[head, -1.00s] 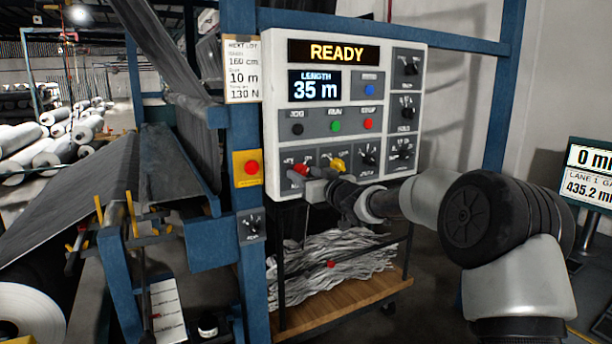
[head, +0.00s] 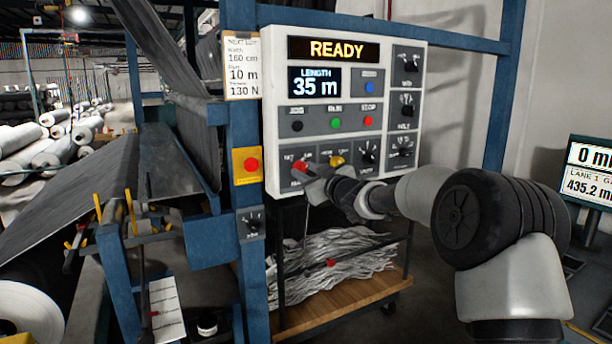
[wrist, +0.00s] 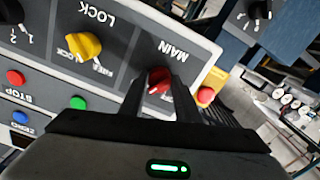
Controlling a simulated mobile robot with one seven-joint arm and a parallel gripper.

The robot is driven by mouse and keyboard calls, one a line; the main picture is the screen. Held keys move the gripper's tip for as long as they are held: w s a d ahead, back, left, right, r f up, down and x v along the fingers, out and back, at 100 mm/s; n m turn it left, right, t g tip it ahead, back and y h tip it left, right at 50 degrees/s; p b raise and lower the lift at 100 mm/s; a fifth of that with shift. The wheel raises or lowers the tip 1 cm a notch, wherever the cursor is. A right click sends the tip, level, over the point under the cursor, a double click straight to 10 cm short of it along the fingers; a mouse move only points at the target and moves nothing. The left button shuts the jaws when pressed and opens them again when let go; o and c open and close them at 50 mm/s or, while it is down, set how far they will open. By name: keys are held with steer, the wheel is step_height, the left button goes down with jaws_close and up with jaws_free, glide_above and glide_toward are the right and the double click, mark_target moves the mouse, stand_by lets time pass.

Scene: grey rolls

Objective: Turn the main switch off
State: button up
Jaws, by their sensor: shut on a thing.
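The control panel (head: 272,90) hangs on a blue frame. Its main switch is a red rotary knob (head: 300,166) at the panel's lower left, under a MAIN label in the wrist view (wrist: 173,50). My gripper (head: 312,173) reaches it from the right. In the wrist view, my gripper (wrist: 158,78) has one finger on each side of the red knob (wrist: 157,84) and is shut on it. The fingers hide part of the knob and its position marks, so its setting cannot be read. The display (head: 337,50) reads READY.
A yellow LOCK knob (wrist: 83,46) sits close beside the main switch. JOG, RUN and STOP buttons (head: 368,121) are above. A red emergency button (head: 251,165) on a yellow box is left of the panel. A cart (head: 345,297) with scrap stands below.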

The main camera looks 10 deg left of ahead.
steer(key=n+b, duration=0.1)
steer(key=n, duration=0.2)
steer(key=shift+n, duration=0.4)
steer(key=n+b, duration=0.2)
steer(key=n, duration=0.1)
steer(key=shift+n, duration=0.3)
steer(key=n+b, duration=0.2)
steer(key=n, duration=0.2)
steer(key=shift+r+n+b, duration=0.1)
steer(key=shift+n+b, duration=0.6)
steer(key=shift+n, duration=0.7)
steer(key=o, duration=1.1)
steer(key=shift+d, duration=0.15)
